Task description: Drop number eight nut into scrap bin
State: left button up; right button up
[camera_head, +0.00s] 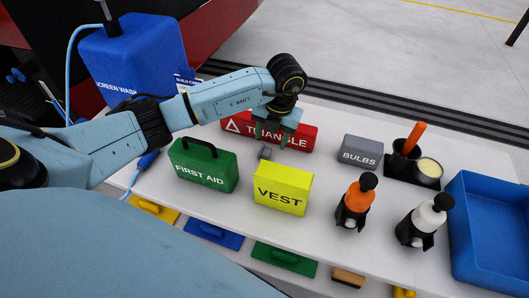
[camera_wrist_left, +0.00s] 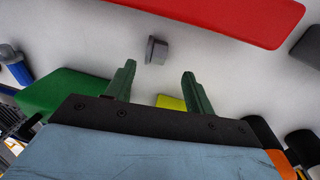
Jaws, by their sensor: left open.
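A small grey nut (camera_head: 265,152) lies on the white table between the green first aid box and the red triangle box. In the left wrist view the nut (camera_wrist_left: 157,50) sits just beyond the fingertips, roughly midway between them. No number can be read on it. My left gripper (camera_head: 284,142) is open and empty, with green fingers (camera_wrist_left: 159,72) pointing down over the table beside the nut. A blue open bin (camera_head: 472,250) stands at the right edge of the table; no label shows on it. My right gripper is not in view.
The red triangle box (camera_head: 305,135) is close behind my gripper. The first aid box (camera_head: 204,167) and yellow vest box (camera_head: 283,189) stand in front. A grey bulbs box (camera_head: 361,151), an orange bottle (camera_head: 356,200) and a white bottle (camera_head: 424,222) stand toward the blue bin.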

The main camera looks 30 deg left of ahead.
aim_at(266, 149)
pick_arm(q)
jog(key=f, duration=0.1)
jog(key=a+f, duration=0.1)
jog(key=f, duration=0.2)
jog(key=shift+a+f+b, duration=0.25)
jog(key=shift+f+b, duration=0.05)
jog(key=shift+f, duration=0.1)
jog(key=shift+r, duration=0.1)
grip_shut()
